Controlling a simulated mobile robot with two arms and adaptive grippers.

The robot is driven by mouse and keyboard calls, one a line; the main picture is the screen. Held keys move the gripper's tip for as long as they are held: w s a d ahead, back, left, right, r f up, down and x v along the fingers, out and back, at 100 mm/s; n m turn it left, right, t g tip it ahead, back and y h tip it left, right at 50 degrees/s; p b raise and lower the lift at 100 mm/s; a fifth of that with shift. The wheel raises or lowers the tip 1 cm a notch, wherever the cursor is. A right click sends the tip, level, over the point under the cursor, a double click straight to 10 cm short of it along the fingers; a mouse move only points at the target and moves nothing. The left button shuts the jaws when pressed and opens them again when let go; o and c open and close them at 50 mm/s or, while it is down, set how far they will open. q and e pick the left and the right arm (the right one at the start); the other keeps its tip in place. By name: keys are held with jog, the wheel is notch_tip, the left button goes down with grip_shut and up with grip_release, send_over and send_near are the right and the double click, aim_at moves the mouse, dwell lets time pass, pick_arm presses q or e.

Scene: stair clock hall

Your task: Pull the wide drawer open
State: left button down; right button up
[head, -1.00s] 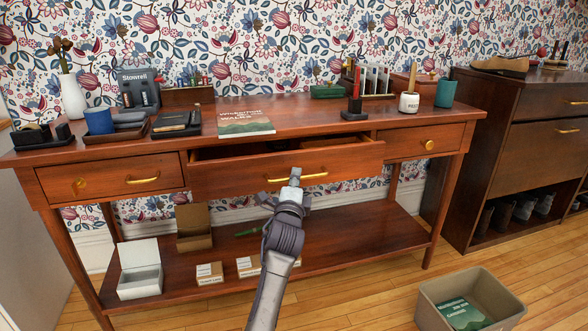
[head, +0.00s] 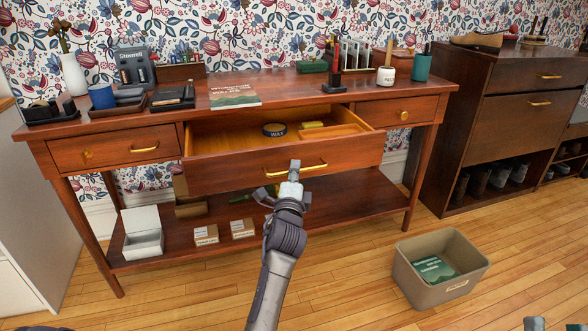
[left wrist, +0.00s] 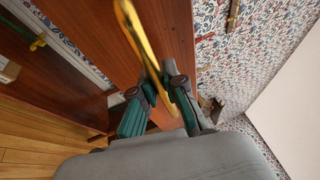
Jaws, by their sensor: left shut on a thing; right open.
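The wide drawer (head: 235,181) is the middle one in the wooden console table, and it stands well open. Its brass bar handle (head: 310,167) is on the front. My left gripper (head: 292,172) is shut on this handle near its middle. The left wrist view shows the brass handle (left wrist: 140,42) running between the fingers (left wrist: 163,100) in front of the drawer face. Inside the drawer are a round dark wax tin (head: 274,129), a yellow item (head: 312,125) and a wooden compartment. My right gripper (head: 551,324) barely shows at the bottom right edge, open, mostly out of frame.
The lower shelf holds a white box (head: 142,243) and small cartons. A beige bin (head: 440,290) stands on the floor at right, by a dark cabinet (head: 520,120).

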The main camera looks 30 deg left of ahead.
pick_arm(q)
jog(key=c, duration=1.2)
grip_release()
jog(key=v, duration=0.7)
jog(key=shift+s, duration=0.2)
jog(key=shift+d, duration=0.15)
